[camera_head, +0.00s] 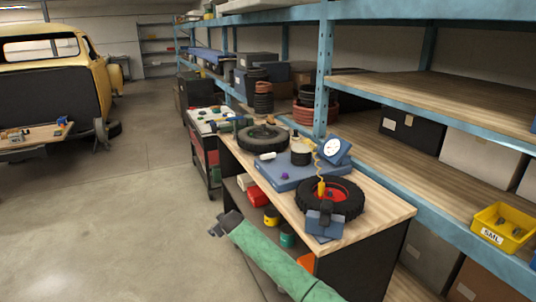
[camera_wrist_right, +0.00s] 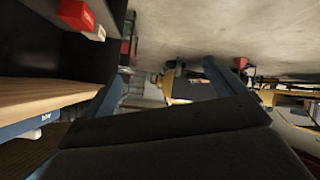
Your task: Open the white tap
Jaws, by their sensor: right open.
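I cannot make out a white tap in either view. My right gripper (camera_head: 225,223) is at the end of a green-sleeved arm that comes in from the lower right in the head view. It is beside the left side of the wooden-topped workbench (camera_head: 384,212), below its top. In the right wrist view its two fingers (camera_wrist_right: 165,72) are apart, with nothing seen between them.
The workbench carries a black tire (camera_head: 263,138), a red-hubbed wheel (camera_head: 345,193) and a dial gauge (camera_head: 333,150). Blue-framed shelving (camera_head: 324,70) stands behind it. A yellow truck (camera_head: 90,75) is at the far left. The concrete floor (camera_head: 130,215) between is clear.

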